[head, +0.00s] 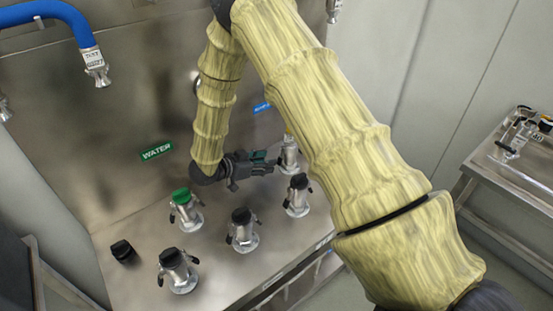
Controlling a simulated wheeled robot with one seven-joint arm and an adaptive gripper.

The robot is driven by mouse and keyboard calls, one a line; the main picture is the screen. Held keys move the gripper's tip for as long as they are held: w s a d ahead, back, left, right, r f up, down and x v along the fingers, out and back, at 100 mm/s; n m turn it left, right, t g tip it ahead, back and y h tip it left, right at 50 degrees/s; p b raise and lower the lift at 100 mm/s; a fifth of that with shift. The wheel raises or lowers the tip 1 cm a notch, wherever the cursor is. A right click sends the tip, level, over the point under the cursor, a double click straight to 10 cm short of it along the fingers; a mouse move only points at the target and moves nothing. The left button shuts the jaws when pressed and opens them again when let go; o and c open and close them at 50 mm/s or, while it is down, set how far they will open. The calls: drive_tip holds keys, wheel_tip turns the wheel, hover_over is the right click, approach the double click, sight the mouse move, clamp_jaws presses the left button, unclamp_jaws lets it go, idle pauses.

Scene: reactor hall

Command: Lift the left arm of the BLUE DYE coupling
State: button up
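A blue label (262,107) on the back panel is mostly hidden behind my arm, and its text cannot be read. Below and right of it stands a silver coupling (289,158), upright on the steel deck and partly covered by my arm. Its left arm cannot be made out clearly. My gripper (272,164) is low beside this coupling, on its left, with its dark fingers pointing right toward it. Whether the fingers touch the coupling or are spread cannot be told.
A green-capped coupling (186,207) stands below the green WATER label (157,151). Black-capped couplings stand in front (242,232), at the right (297,196) and front left (177,271). A loose black cap (123,251) lies left. A blue hose (50,10) hangs top left; a side table (520,175) stands right.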

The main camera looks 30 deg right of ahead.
sight(279, 160)
drive_tip(key=shift+p+x, duration=0.65)
drive_tip(key=shift+x, duration=2.3)
drive_tip(key=shift+s, duration=0.1)
drive_tip(key=shift+c, duration=0.4)
clamp_jaws()
